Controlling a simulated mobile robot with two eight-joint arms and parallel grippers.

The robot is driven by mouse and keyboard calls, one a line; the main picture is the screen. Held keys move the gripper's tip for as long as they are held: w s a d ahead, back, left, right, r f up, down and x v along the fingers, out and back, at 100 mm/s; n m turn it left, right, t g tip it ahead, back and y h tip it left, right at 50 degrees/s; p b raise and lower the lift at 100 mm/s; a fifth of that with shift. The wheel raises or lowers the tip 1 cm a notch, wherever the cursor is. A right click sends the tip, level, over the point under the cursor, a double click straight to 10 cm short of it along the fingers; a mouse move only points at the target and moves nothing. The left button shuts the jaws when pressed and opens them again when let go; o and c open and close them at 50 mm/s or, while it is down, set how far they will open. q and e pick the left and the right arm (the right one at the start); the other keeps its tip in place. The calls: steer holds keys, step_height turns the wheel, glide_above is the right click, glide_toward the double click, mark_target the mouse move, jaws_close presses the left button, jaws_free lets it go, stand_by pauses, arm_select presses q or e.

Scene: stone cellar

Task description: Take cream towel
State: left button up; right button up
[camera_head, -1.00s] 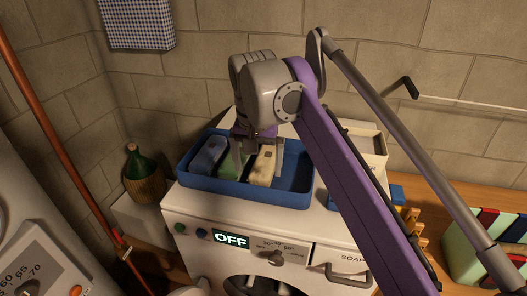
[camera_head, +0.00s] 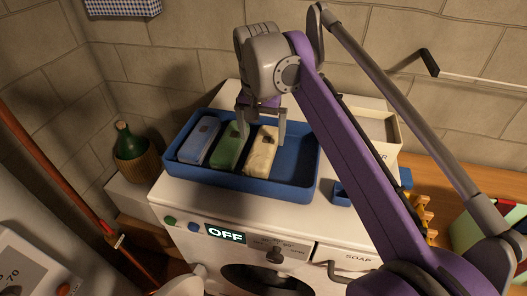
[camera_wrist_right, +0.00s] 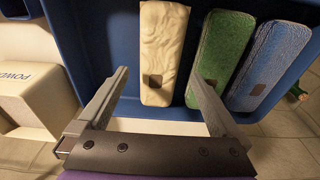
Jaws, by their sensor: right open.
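The cream towel (camera_head: 261,152) lies folded in the blue tray (camera_head: 302,182), right of the green towel (camera_head: 229,147) and the blue towel (camera_head: 199,141). My right gripper (camera_head: 262,134) is open and empty over the back end of the cream towel, its fingers apart on either side. In the right wrist view the gripper (camera_wrist_right: 158,76) has the cream towel (camera_wrist_right: 163,50) between and beyond its fingertips. One finger overlaps the green towel (camera_wrist_right: 220,55) in that view. Whether any finger touches a towel I cannot tell. My left gripper is not in view.
The tray stands on a white washing machine (camera_head: 240,215). A beige box (camera_head: 385,128) stands right of it, partly behind my right arm. A green bottle in wicker (camera_head: 131,150) stands at left. The tray's right part is empty.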

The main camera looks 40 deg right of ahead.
mark_target(263, 145)
steer(key=f, duration=0.5)
steer(key=shift+w+d, duration=0.3)
steer(key=shift+d, duration=0.1)
steer(key=shift+c, duration=0.3)
steer(key=c, duration=1.3)
